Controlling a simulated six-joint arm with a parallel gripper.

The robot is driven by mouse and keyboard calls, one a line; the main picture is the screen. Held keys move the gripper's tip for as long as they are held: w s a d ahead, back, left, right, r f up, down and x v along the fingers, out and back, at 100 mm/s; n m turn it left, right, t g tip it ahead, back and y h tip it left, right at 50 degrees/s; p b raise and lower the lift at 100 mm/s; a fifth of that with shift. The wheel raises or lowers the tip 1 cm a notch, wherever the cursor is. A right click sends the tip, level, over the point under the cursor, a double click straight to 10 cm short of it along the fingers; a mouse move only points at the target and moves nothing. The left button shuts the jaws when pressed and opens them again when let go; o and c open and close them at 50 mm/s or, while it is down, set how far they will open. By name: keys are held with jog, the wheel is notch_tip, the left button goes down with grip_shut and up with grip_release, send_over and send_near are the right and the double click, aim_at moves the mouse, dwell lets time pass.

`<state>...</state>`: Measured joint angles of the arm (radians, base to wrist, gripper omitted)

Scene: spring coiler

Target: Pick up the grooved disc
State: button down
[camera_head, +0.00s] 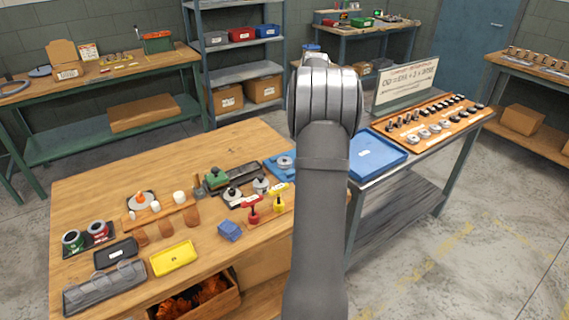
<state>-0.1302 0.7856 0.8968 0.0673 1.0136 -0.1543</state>
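I cannot tell for certain which piece is the grooved disc. A round grey disc (285,161) lies on a small blue tray (275,170) at the back right of the wooden bench, just left of my arm. Several small round metal pieces (424,133) sit in rows on a wooden board (400,145) on the right table, too small to show grooves. My arm rises through the middle of the view and hides part of the bench and whatever lies behind it. My gripper does not show.
The wooden bench (90,190) holds a yellow tray (174,258), a blue block (230,231), red and yellow hand tools (253,210) and a dark fixture (230,178). The bench's back left is clear.

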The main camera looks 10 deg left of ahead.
jog(key=c, duration=0.6)
grip_release()
jog(key=s+a+n+g+y, duration=0.2)
jog(key=s+n, duration=0.4)
jog(key=s, duration=0.4)
jog(key=x, duration=1.8)
jog(key=shift+w+d+f, duration=0.1)
jog(key=shift+w+d, duration=0.05)
jog(key=shift+d, duration=0.2)
